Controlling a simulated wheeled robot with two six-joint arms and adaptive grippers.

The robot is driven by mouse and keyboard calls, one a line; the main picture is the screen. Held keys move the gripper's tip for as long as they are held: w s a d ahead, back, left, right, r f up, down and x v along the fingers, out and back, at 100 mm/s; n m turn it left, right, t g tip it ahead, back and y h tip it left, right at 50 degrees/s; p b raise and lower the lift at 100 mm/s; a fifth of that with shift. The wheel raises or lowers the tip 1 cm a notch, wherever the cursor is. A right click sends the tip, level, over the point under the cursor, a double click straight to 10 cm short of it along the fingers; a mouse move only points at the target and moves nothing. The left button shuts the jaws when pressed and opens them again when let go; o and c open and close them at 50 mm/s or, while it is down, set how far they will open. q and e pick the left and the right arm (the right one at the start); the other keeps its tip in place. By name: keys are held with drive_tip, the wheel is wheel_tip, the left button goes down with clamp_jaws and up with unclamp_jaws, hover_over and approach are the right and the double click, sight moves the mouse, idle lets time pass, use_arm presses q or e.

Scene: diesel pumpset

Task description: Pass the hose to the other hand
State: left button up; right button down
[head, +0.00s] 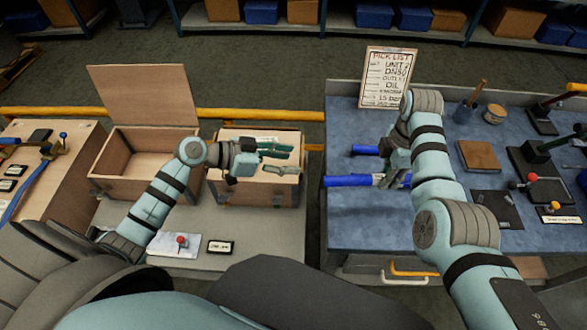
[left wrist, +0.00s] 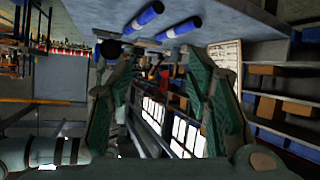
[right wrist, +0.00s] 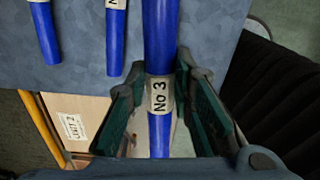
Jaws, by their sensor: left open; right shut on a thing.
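A blue hose (right wrist: 160,35) with a white "No 3" label lies between the fingers of my right gripper (right wrist: 158,85), which is shut on it. In the head view this hose seems to be the nearer blue one (head: 346,181), at the blue bench's left edge, partly hidden by my right gripper (head: 398,178). My left gripper (head: 278,159) is open and empty, left of the hose and above the small wooden box, its fingers pointing right. The left wrist view shows its spread fingers (left wrist: 160,85) with nothing clearly between them.
Two other blue hoses (right wrist: 46,35) (right wrist: 115,40) lie on the blue bench (head: 350,225); one shows in the head view (head: 366,149). A pick list board (head: 388,78) stands at the back. An open wooden box (head: 150,145) and a smaller box (head: 240,195) sit left of the gap.

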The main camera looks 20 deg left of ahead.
sight(340, 180)
use_arm(q)
drive_tip(key=s+d+r+m+g+h, duration=0.2)
drive_tip(key=s+d+r+m, duration=0.1)
drive_tip(key=s+d+m, duration=0.1)
drive_tip(key=x, duration=1.2)
drive_tip(key=shift+d+f, duration=0.1)
drive_tip(key=shift+h, duration=0.3)
drive_tip(key=shift+c, duration=1.2)
clamp_jaws()
use_arm(e)
drive_tip(key=c, duration=1.3)
unclamp_jaws()
